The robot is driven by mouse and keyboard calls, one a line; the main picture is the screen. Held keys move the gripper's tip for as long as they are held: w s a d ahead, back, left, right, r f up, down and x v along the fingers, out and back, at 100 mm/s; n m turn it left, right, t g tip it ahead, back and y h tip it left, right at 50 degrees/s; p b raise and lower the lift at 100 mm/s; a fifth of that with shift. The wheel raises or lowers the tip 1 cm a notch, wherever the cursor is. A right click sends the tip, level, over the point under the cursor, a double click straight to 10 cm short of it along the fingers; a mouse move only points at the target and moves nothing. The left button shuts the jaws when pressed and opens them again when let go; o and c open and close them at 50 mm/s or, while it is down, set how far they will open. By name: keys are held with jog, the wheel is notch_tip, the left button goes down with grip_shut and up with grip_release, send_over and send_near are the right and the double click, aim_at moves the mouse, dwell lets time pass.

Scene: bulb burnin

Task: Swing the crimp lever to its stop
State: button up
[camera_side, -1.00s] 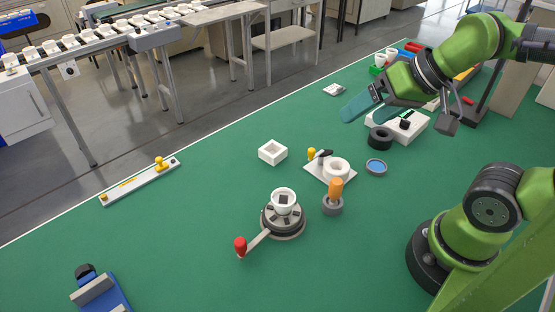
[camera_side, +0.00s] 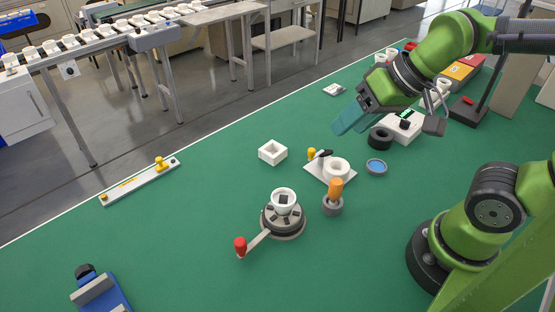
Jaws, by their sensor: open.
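The crimp lever (camera_side: 257,239) is a flat grey arm with a red knob (camera_side: 240,246). It sticks out to the lower left from a round dark-and-grey crimp base (camera_side: 284,221) on the green bench. A white cup-shaped part (camera_side: 284,201) sits on top of the base. My gripper (camera_side: 349,117) is up and to the right of the lever, well apart from it, with teal fingers pointing down and left. It is open, and no object shows between the fingers.
An orange-handled tool (camera_side: 335,189) stands in a grey holder right of the crimp base.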

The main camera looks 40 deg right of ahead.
jog(key=w+a+f+g, duration=0.1)
jog(key=w+a+g, duration=0.3)
jog(key=a, duration=0.6)
jog(key=m+g+h, duration=0.2)
jog(key=m+h, duration=0.1)
jog(key=m, duration=0.6)
send_over(240, 242)
jog(key=f, duration=0.2)
notch_tip(240, 242, down, 16)
jog(key=shift+f, duration=0.1)
jog(key=shift+c, duration=0.2)
grip_shut()
